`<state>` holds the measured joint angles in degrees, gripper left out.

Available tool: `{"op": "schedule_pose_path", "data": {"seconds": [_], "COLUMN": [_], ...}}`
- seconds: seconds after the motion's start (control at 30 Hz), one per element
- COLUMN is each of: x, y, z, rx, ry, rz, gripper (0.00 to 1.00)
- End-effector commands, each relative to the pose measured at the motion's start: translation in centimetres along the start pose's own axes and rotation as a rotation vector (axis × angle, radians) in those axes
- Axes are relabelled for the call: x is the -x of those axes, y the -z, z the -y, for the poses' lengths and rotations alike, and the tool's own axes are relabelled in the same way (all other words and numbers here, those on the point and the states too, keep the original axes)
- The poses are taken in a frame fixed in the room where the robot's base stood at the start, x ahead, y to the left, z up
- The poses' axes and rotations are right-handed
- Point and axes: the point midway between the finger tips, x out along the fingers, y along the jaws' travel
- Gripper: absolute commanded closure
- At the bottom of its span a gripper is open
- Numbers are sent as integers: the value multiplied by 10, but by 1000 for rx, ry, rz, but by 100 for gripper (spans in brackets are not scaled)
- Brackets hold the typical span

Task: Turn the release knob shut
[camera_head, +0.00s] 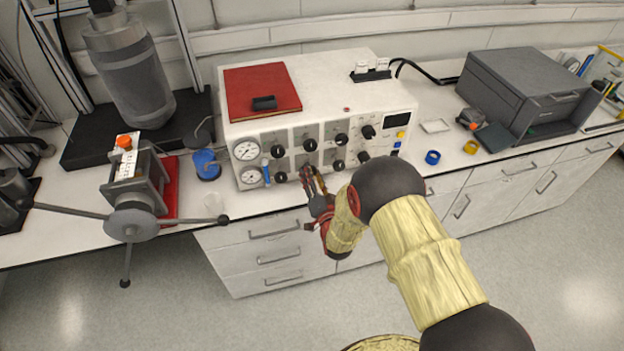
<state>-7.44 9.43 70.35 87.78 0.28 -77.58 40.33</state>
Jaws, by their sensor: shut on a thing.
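The white control box (399,102) stands on the bench, its front panel carrying two gauges and two rows of black knobs. My gripper (312,176) is at the lower row of the panel, in the second knob column from the left. Its fingers are shut on a knob there, which I take to be the release knob; they hide most of it. The panel labels are too small to read, and the angle of the knob's pointer cannot be made out. Other knobs show beside it, such as a lower left knob (281,177) and a lower right knob (338,165).
A blue-handled lever (266,172) sticks out left of my gripper. Bench drawers (275,256) are below; the floor in front is clear.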

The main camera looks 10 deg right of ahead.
Motion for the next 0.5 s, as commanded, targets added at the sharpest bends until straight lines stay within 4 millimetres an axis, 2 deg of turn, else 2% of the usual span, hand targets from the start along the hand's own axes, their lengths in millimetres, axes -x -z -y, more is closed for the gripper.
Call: {"op": "schedule_pose_path", "data": {"seconds": [0.5], "x": [0], "y": [-1], "z": [-3], "rx": [-490], "ry": [1], "rz": [-2], "gripper": [93]}}
